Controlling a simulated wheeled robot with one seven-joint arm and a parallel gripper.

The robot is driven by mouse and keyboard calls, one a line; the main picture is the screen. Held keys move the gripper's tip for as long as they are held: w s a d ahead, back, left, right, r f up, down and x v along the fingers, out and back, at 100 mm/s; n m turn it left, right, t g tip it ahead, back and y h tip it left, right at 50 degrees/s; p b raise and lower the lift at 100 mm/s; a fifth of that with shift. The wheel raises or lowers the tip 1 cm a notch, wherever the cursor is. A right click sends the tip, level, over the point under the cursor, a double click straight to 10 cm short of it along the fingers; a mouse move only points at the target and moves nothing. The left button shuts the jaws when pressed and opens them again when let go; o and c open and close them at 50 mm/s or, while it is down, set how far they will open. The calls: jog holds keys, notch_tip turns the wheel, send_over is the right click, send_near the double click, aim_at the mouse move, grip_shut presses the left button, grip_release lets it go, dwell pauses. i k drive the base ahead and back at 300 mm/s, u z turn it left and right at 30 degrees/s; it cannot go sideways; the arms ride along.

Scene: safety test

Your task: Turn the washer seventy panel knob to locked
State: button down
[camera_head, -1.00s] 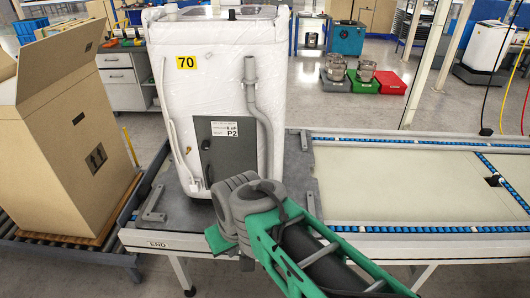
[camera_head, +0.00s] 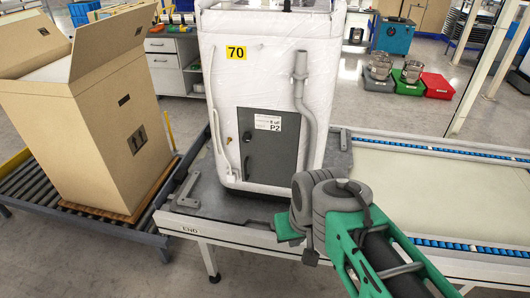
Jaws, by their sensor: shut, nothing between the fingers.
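The washer (camera_head: 265,75) is white, wrapped in plastic, and carries a yellow "70" label (camera_head: 236,52). It stands upright on a grey platform at the end of the conveyor. A dark grey panel (camera_head: 258,155) with a "P2" label is on its lower face. A small dark knob (camera_head: 247,137) shows near the panel's left edge; its setting is too small to tell. My gripper (camera_head: 290,236), on my green and grey arm, is shut and empty. It is in front of and below the panel, apart from the knob. Its fingertips are partly hidden.
An open cardboard box (camera_head: 105,130) stands on a roller conveyor (camera_head: 62,190) at the left. A grey bracket (camera_head: 186,192) is on the platform left of the washer. A grey hose (camera_head: 303,95) runs down the washer's right side. The conveyor bed (camera_head: 450,190) at the right is clear.

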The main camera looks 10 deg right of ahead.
aim_at(247, 137)
jog(key=u, duration=0.5)
jog(key=k, duration=0.6)
jog(key=u, duration=1.1)
jog(key=i, duration=0.8)
jog(key=u, duration=0.35)
